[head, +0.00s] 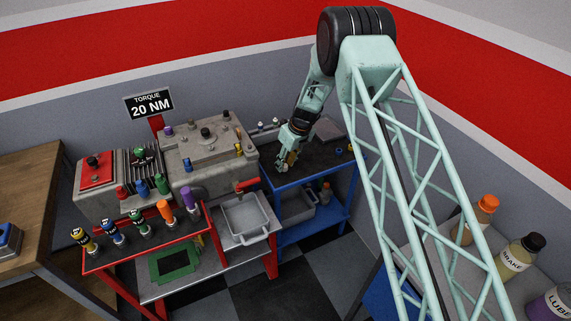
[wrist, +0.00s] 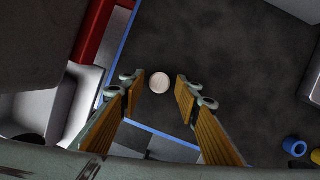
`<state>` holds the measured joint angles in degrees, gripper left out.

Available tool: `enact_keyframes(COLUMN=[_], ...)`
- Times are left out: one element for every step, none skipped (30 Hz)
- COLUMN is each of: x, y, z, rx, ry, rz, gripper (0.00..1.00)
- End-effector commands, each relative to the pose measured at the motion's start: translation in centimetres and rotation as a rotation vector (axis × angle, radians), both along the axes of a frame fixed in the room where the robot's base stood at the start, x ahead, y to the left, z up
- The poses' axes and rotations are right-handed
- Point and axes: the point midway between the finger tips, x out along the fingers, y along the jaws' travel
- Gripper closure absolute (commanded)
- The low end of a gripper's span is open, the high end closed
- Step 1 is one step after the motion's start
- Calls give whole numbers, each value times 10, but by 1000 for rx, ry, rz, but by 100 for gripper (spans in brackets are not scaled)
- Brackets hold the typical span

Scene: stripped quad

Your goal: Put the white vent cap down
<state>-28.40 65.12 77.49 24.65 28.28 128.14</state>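The white vent cap (wrist: 159,81) is a small pale disc. In the wrist view it lies on the dark top (wrist: 225,45) of the blue-edged cart, close to the blue edge. My gripper (wrist: 160,77) is open, with its two orange-padded fingers on either side of the cap. A gap shows between the cap and each finger. In the head view my gripper (head: 287,165) is low over the left part of the cart top (head: 318,157). I cannot make out the cap in that view.
A blue ring (wrist: 294,146) and a yellow part (wrist: 315,156) are at the wrist view's lower right. The grey engine (head: 205,160) and a pale tray (head: 246,217) stand left of the cart. The middle of the cart top is clear.

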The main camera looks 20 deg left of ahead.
Motion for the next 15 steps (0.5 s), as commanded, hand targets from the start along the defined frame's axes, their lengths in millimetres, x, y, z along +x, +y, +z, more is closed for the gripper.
enact_keyframes(x=[0, 0, 0, 0, 0, 0, 0, 0, 0, 0, 0, 0, 0, 0, 0], y=[0, 0, 0, 0, 0, 0, 0, 0, 0, 0, 0, 0, 0, 0, -1], z=[0, 0, 0, 0, 0, 0, 0, 0, 0, 1, 1, 2, 3, 4, 5], rx=[0, 0, 0, 0, 0, 0, 0, 0, 0, 0, 0, 0, 0, 0, 0], ry=[0, 0, 0, 0, 0, 0, 0, 0, 0, 0, 0, 0, 0, 0, 0], rz=[0, 0, 0, 0, 0, 0, 0, 0, 0, 0, 0, 0, 0, 0, 0], gripper=[68, 68, 68, 68, 68, 68, 68, 68, 68, 68, 68, 68, 68, 68, 68])
